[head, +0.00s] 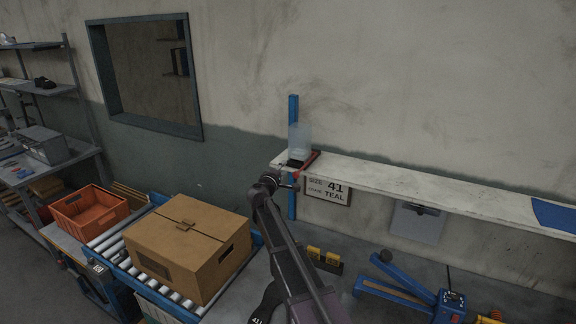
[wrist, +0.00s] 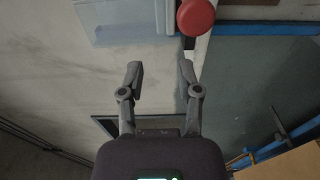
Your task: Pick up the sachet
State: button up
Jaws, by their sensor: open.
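No object in either view can be told for certain as the sachet. A pale translucent item (head: 300,143) stands upright at the left end of the white shelf (head: 400,183), with a small dark item and a red part (head: 312,160) by its foot. My gripper (head: 291,181) is at that shelf end, small and partly hidden by my arm. In the wrist view my gripper (wrist: 161,75) is open, with nothing between its fingers. A clear panel-like item (wrist: 122,20) and a red round knob (wrist: 196,17) lie beyond the fingertips, apart from them.
A blue post (head: 293,215) stands at the shelf's left end. A cardboard box (head: 190,245) sits on a roller conveyor (head: 160,290), beside an orange crate (head: 88,210). A blue device (head: 448,303) stands lower right.

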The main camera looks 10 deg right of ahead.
jog(key=v, duration=0.3)
jog(key=shift+s+a, duration=0.1)
dwell(0.3)
jog(key=s+d+f+m+g+y+b, duration=0.1)
jog(key=s+d+f+m+g+b, duration=0.1)
jog(key=s+d+f+m+g, duration=0.45)
jog(key=s+d+f+m+g+y+b, duration=0.1)
jog(key=s+d+f+m+g+b, duration=0.2)
jog(key=s+f, duration=0.75)
jog(key=s+a+f+g+y+b, duration=0.1)
jog(key=s+f+y, duration=0.1)
jog(key=s, duration=0.5)
jog(key=s+a+f+m+g+y+b, duration=0.1)
jog(key=s+a+f+g+y, duration=0.1)
jog(key=s+f, duration=0.3)
jog(key=s+a+f+m+g+y+b, duration=0.1)
jog(key=s+f+g+y, duration=0.1)
jog(key=s, duration=0.7)
jog(key=shift+a+f+y+b, duration=0.3)
jog(key=shift+f+y+b, duration=0.1)
jog(key=shift+f+y, duration=0.45)
jog(key=shift+r+g, duration=0.1)
jog(key=shift+g, duration=0.15)
